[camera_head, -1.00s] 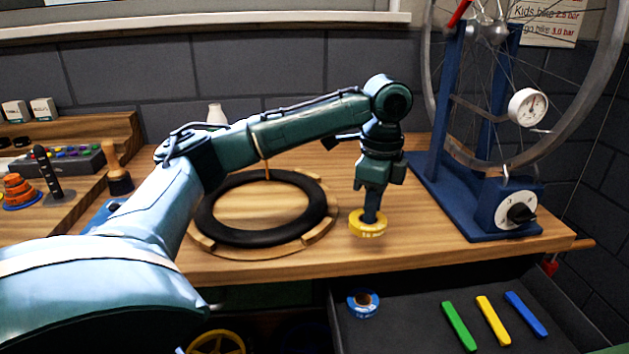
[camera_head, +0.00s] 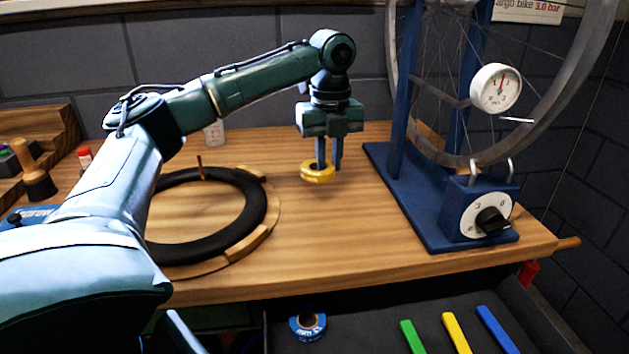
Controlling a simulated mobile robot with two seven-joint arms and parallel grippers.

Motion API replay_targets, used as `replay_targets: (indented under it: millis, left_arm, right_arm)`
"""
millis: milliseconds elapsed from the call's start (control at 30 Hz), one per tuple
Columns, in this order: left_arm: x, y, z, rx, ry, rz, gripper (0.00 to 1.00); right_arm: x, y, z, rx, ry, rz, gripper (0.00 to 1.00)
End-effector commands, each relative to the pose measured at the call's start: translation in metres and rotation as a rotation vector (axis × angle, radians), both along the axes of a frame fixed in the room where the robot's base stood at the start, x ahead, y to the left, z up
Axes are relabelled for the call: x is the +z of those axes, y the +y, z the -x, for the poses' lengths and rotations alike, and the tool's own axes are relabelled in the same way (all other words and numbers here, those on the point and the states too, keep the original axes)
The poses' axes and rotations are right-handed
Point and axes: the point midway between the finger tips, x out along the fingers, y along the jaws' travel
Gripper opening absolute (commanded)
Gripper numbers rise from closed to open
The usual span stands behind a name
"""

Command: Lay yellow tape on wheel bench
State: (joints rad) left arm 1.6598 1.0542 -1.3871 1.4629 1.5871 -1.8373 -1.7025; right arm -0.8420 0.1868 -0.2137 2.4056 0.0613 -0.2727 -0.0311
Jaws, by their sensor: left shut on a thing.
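The yellow tape (camera_head: 318,173) is a small ring at the lower tips of my left gripper (camera_head: 327,165). My left gripper points down and is shut on the tape, its fingers gripping the ring. The tape is over the middle of the wooden wheel bench (camera_head: 345,235), between the black tire and the blue wheel stand. It is at or just above the bench top; I cannot tell whether it touches. My right gripper is not in view.
A black tire (camera_head: 255,205) lies on a wooden ring at the left. The blue stand (camera_head: 430,215) with wheel, gauge (camera_head: 495,88) and dial stands at the right. Below the front edge, an open drawer (camera_head: 375,327) holds blue tape (camera_head: 307,325) and coloured levers. Bench around the tape is clear.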

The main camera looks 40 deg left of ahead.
Motion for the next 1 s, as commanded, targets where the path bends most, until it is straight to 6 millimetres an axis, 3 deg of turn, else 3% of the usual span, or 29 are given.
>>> replay_targets:
  millis: [433, 800, 833, 1000]
  left_arm:
    - [-0.051, 0.000, 0.000, 0.002, 0.000, -0.001, 0.00]
    - [-0.054, 0.000, 0.000, 0.001, 0.000, 0.000, 0.00]
    - [-0.055, 0.000, 0.000, 0.001, -0.001, 0.001, 0.18]
    - [-0.055, 0.000, 0.000, 0.002, -0.001, 0.000, 0.32]
  right_arm:
    - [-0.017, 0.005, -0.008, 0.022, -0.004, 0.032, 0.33]
    - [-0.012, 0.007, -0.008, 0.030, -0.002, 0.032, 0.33]
    - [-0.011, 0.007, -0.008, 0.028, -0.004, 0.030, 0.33]
    - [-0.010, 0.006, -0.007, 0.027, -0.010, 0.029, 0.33]
